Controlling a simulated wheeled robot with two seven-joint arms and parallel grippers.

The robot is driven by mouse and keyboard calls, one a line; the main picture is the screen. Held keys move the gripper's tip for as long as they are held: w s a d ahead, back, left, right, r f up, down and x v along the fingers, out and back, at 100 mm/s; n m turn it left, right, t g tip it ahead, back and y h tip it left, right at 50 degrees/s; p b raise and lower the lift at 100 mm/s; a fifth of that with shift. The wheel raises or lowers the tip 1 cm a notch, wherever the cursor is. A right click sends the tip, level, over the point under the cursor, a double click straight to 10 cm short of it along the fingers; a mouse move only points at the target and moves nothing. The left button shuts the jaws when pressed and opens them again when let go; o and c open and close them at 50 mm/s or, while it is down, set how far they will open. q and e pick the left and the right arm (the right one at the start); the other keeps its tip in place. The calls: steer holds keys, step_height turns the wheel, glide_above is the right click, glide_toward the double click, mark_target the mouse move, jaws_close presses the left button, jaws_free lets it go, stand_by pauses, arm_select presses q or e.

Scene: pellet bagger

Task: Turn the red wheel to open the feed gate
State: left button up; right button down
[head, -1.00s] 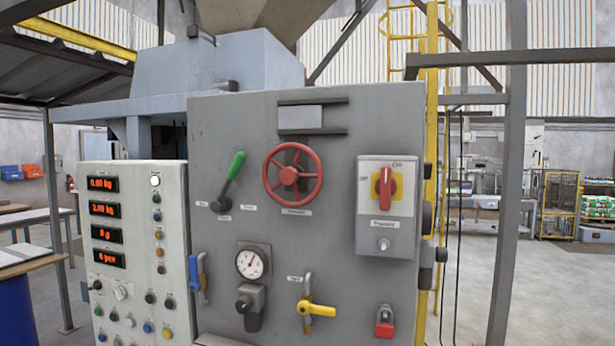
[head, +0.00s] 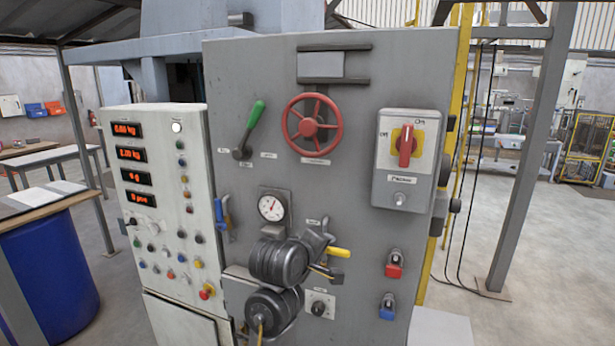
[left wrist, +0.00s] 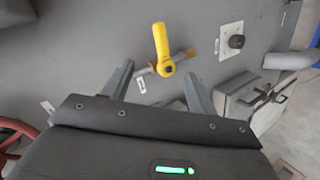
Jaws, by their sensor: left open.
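The red wheel (head: 309,127) is a spoked handwheel on the upper middle of the grey panel (head: 430,70). Nothing covers it in the head view. My left gripper (head: 318,245) is well below the wheel, in front of the lower panel by the yellow valve handle (head: 338,252). In the left wrist view, its two fingers (left wrist: 158,75) are apart with nothing held between them. The yellow handle (left wrist: 161,42) shows just beyond the fingertips; I cannot tell whether they touch the valve. Part of the red wheel (left wrist: 14,140) shows at the left edge there. My right gripper is not in view.
A green-handled lever (head: 250,130) is left of the wheel; a red rotary switch (head: 405,145) is to its right. A gauge (head: 271,207) and red and blue padlocks (head: 394,265) are lower. A control cabinet (head: 155,235) stands left. A blue drum (head: 50,270) is at far left.

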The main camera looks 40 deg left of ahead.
arm_select(q)
steer(key=a+r+n+t, duration=0.3)
steer(key=r+n, duration=0.4)
steer(key=r, duration=0.8)
steer(key=n+t+y, duration=0.1)
steer(key=n+t, duration=0.2)
steer(key=n, duration=0.3)
glide_toward(305, 127)
steer(key=b+x, duration=0.5)
steer(key=x, duration=0.5)
steer(key=shift+b, duration=0.35)
steer(key=shift+x, duration=0.75)
steer(key=shift+f, duration=0.25)
jaws_close()
